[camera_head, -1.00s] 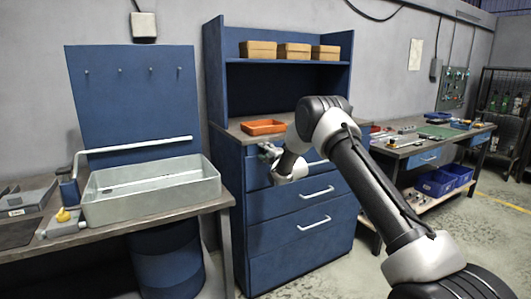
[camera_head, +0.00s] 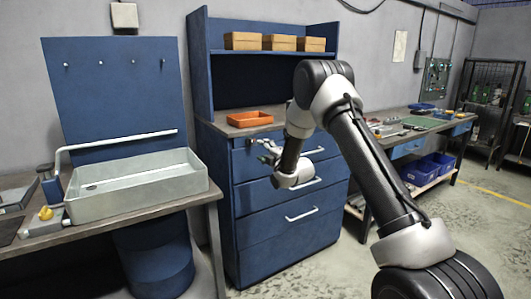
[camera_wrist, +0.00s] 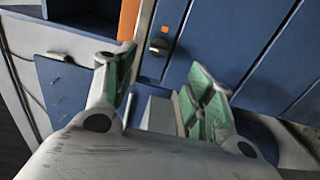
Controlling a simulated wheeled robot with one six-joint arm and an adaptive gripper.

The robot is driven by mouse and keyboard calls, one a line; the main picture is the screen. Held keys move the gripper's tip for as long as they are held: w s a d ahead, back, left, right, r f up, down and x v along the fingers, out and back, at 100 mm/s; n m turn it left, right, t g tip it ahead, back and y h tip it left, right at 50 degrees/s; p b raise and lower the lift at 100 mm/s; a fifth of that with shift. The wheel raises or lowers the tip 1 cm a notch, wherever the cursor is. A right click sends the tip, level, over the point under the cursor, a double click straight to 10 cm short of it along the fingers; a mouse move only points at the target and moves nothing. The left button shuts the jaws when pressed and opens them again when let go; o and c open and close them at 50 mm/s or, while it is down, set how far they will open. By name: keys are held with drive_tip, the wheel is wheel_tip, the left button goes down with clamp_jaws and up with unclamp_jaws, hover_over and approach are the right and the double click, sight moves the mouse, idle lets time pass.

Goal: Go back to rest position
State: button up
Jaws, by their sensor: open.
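My gripper (camera_head: 268,152) is in front of the upper drawers of the blue cabinet (camera_head: 285,235) in the head view. In the wrist view my gripper (camera_wrist: 163,95) shows its two green-padded fingers spread apart, with nothing between them. My arm reaches up from the lower right and bends down to the gripper. The orange tray (camera_head: 249,119) rests on the cabinet top, above and behind the gripper. An orange edge (camera_wrist: 129,18) shows at the top of the wrist view. No bracket can be made out in the gripper.
A grey metal basin (camera_head: 137,191) stands on the left bench. Cardboard boxes (camera_head: 279,43) line the cabinet's shelf. A workbench (camera_head: 408,140) with small parts stands at the right, blue bins (camera_head: 427,168) below it. The floor at the lower right is open.

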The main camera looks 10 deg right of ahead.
drive_tip(key=shift+s+d, duration=0.2)
drive_tip(key=shift+s, duration=0.3)
